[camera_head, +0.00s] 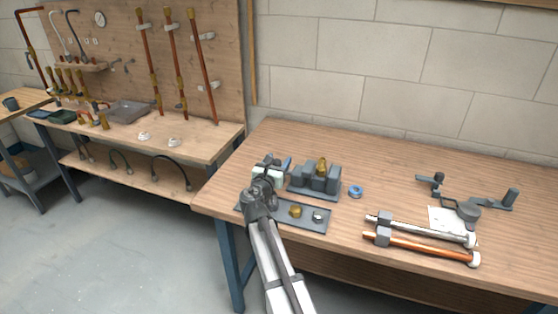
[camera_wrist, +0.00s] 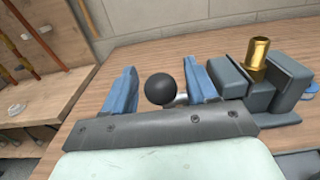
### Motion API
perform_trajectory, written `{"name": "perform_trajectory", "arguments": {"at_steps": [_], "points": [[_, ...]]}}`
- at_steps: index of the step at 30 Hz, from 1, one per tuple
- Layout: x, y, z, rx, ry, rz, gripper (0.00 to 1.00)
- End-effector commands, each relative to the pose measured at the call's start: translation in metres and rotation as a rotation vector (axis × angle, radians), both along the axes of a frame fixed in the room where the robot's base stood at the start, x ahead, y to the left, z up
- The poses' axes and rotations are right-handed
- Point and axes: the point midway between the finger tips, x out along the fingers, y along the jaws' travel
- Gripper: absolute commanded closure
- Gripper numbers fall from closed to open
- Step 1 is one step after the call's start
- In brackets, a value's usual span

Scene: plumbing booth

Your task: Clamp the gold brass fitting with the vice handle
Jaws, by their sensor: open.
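A grey vice (camera_head: 318,181) stands on the wooden table, left of its middle. The gold brass fitting (camera_head: 321,166) stands upright between the vice jaws. It also shows in the wrist view (camera_wrist: 257,52). The vice handle, with a black ball knob (camera_wrist: 161,88) on a short metal rod, sticks out from the vice's left side. My gripper (camera_wrist: 162,90) is open, with one blue finger on each side of the knob. The wrist view does not show clear contact between fingers and knob. In the head view my gripper (camera_head: 277,170) hides the handle.
A dark tray (camera_head: 262,221) with a brass piece (camera_head: 295,210) and a silver piece (camera_head: 318,216) lies in front of the vice. A blue ring (camera_head: 356,190) lies to its right. The wall closes off the back.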

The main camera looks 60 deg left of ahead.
Motion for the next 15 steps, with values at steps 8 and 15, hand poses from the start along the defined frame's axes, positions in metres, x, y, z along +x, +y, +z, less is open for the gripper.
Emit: {"name": "perform_trajectory", "arguments": {"at_steps": [8,15], "points": [[0.0088,0.0087,0.0,0.0,0.0,-0.001,0.43],[0.0089,0.0085,0.0,0.0,0.0,-0.001,0.44]]}}
